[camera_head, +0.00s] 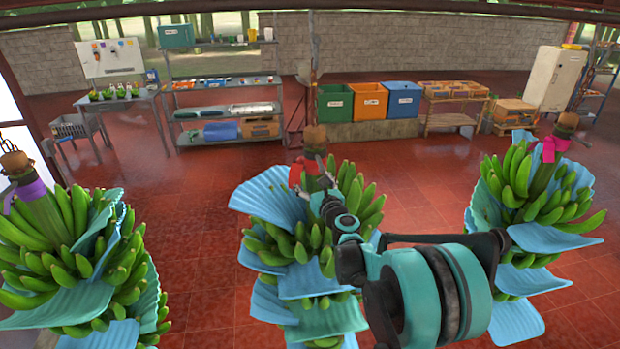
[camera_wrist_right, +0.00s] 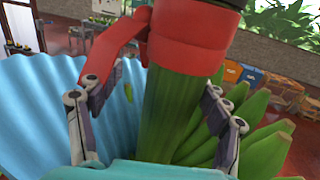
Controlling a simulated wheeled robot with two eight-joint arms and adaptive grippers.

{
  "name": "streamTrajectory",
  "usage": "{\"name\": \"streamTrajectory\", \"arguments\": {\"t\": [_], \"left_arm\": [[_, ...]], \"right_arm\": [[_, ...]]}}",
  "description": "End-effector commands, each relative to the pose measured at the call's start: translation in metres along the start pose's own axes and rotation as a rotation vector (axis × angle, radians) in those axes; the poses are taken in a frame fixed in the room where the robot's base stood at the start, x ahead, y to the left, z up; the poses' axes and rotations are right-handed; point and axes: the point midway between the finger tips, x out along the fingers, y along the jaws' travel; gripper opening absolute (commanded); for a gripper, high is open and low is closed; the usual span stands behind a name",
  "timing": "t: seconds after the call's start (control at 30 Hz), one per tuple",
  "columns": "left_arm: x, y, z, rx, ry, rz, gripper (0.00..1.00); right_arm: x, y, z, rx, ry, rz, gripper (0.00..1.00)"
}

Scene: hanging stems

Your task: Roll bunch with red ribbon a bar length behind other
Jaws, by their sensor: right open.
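The bunch with the red ribbon (camera_head: 345,262) hangs in the middle of the head view, with blue padding sheets between its green bananas. Its red ribbon (camera_head: 296,176) is tied round the top of the stem, and the ribbon also shows large in the right wrist view (camera_wrist_right: 188,42). My right gripper (camera_head: 320,190) is at this stem, just below the ribbon. In the wrist view its fingers (camera_wrist_right: 158,100) stand open on either side of the green stem (camera_wrist_right: 168,110), with a gap at least on the right. My left gripper is not in view.
A bunch with a purple ribbon (camera_head: 62,240) hangs at the left, and one with a pink ribbon (camera_head: 540,190) at the right. Floor shows between the bunches. Shelves (camera_head: 225,85), coloured bins (camera_head: 368,101) and a white fridge (camera_head: 553,78) stand far behind.

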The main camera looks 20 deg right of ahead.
Motion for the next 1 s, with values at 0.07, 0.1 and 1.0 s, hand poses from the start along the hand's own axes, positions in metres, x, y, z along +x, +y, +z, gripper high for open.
{"name": "streamTrajectory", "arguments": {"t": [0.07,0.1,1.0], "left_arm": [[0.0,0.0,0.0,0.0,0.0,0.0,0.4],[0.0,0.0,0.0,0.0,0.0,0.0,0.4],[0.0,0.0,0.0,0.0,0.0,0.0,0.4]], "right_arm": [[-0.018,0.004,-0.001,0.002,0.0,0.01,0.7],[-0.027,0.004,-0.001,0.002,0.0,0.011,0.7],[-0.108,-0.006,-0.002,0.003,0.0,-0.012,0.7]]}}
